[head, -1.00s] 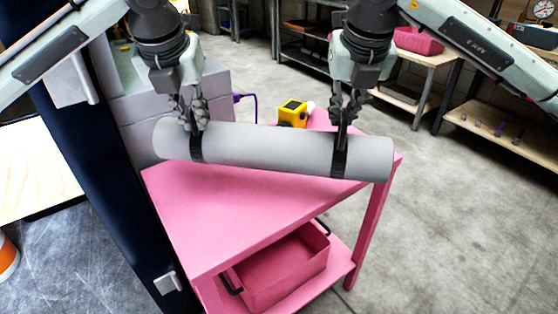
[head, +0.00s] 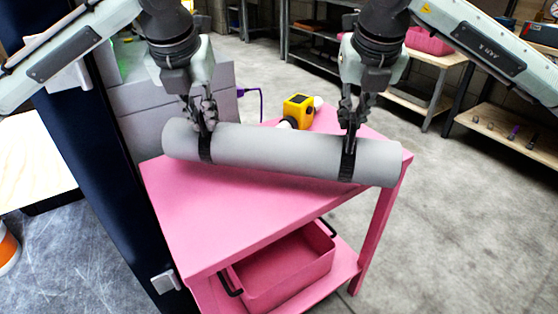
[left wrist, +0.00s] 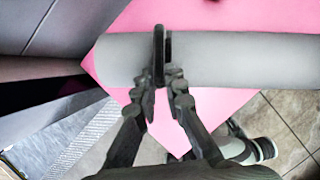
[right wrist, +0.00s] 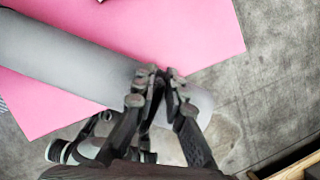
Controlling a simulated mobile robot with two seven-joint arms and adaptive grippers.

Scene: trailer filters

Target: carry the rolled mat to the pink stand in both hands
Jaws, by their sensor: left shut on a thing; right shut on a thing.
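The rolled mat (head: 275,152) is a long grey cylinder with a black strap near each end. It lies across and over the top of the pink stand (head: 225,215); I cannot tell whether it touches the top. My left gripper (head: 205,125) is shut on the mat's left strap, and my right gripper (head: 350,135) is shut on the right strap. In the left wrist view the fingers (left wrist: 162,78) close at the strap's black loop. In the right wrist view the fingertips (right wrist: 160,78) meet over the mat (right wrist: 70,65); the strap there is mostly hidden.
A yellow device (head: 298,108) sits on the stand's top behind the mat. A pink bin (head: 285,265) is on the lower shelf. Grey boxes (head: 175,105) and a dark post (head: 95,185) stand close at the left. Open floor (head: 460,230) lies to the right.

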